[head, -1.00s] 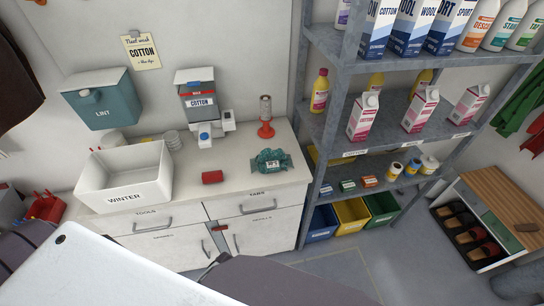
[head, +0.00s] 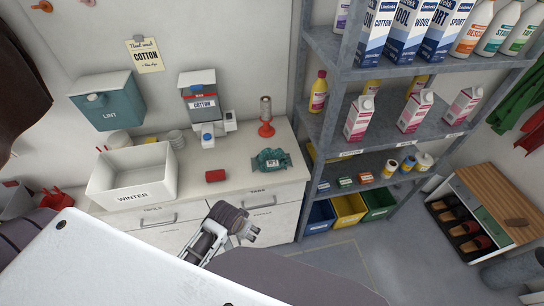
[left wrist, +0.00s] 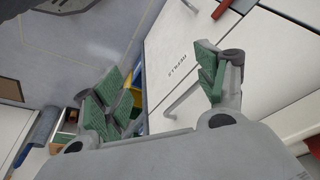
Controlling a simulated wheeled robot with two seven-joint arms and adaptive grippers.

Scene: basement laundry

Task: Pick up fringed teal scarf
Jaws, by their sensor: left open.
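That view shows cabinet fronts and floor, and I do not make out the scarf there. My right gripper is not in view.
A white bin marked WINTER (head: 133,183) is at the counter's left. A grey shelf post (head: 312,150) rises just to the right.

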